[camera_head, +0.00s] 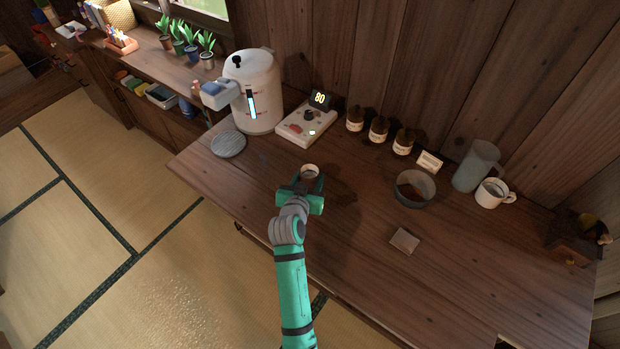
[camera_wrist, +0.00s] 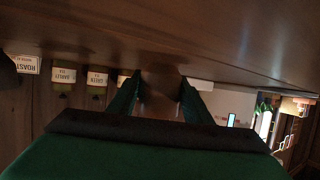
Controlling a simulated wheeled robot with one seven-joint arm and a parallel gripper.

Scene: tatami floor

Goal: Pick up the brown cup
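A small brown cup (camera_head: 310,171) with a pale rim is on the wooden counter in the head view, right at the end of my arm. My gripper (camera_head: 308,184) reaches it from the near side. In the wrist view the dark brown cup (camera_wrist: 160,88) lies between the two green fingers of my gripper (camera_wrist: 160,100), one on each side. The view is dark, and I cannot tell whether the fingers press on the cup or stand slightly apart from it. The cup's lower part is hidden in the head view.
A white kettle (camera_head: 262,95), a scale (camera_head: 307,124) and several brown bottles (camera_head: 378,130) stand behind. A dark bowl (camera_head: 414,190), a white mug (camera_head: 492,193) and a grey pitcher (camera_head: 475,166) are to the right. The counter's left front is clear.

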